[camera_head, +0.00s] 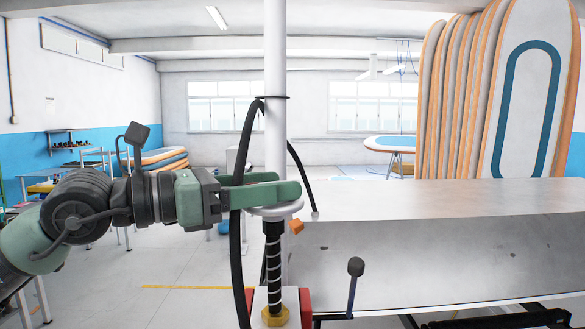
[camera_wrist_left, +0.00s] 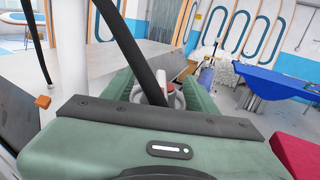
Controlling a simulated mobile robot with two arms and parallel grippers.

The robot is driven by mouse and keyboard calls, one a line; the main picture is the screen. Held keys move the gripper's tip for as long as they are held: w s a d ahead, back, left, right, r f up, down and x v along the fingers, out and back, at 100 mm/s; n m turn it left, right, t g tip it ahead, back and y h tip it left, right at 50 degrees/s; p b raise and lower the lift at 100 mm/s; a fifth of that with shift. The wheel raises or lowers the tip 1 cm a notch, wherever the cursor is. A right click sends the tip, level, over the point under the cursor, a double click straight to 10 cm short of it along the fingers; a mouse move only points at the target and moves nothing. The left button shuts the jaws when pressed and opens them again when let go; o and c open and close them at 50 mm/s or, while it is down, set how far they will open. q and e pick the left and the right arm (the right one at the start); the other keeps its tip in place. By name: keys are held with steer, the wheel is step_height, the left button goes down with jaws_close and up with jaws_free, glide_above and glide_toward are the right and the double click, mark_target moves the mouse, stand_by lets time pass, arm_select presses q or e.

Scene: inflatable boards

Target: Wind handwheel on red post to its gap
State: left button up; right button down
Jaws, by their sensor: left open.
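The pale round handwheel (camera_head: 268,212) sits on top of a dark threaded screw (camera_head: 273,250) with a brass-coloured nut at its foot. A red part, likely the red post (camera_head: 305,301), shows low behind the screw. My left gripper (camera_head: 284,188) is open, its green fingers level with and just above the wheel. In the left wrist view, the wheel's pale rim and reddish hub (camera_wrist_left: 149,87) show between the spread fingers. Contact cannot be told. An orange tab (camera_head: 296,226) stands beside the wheel. The gap cannot be made out. My right gripper is not in view.
A white pole (camera_head: 275,90) and a black hose (camera_head: 240,200) stand close to the gripper; the hose also crosses the wrist view (camera_wrist_left: 130,45). A grey bench (camera_head: 430,240) lies right, with a black-knobbed lever (camera_head: 355,268) in front. Boards (camera_head: 500,90) stand behind.

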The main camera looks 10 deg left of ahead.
arm_select(q)
steer(key=x, duration=0.2)
steer(key=shift+d+r+p, duration=0.15)
steer(key=shift+d+p, duration=0.2)
steer(key=shift+w+d+f, duration=0.2)
steer(key=shift+w, duration=0.25)
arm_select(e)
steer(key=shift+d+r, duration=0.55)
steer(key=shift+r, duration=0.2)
arm_select(q)
jaws_close()
steer(key=shift+d+m+g+h, duration=0.1)
steer(key=shift+m+g+h, duration=0.2)
steer(key=shift+g, duration=0.1)
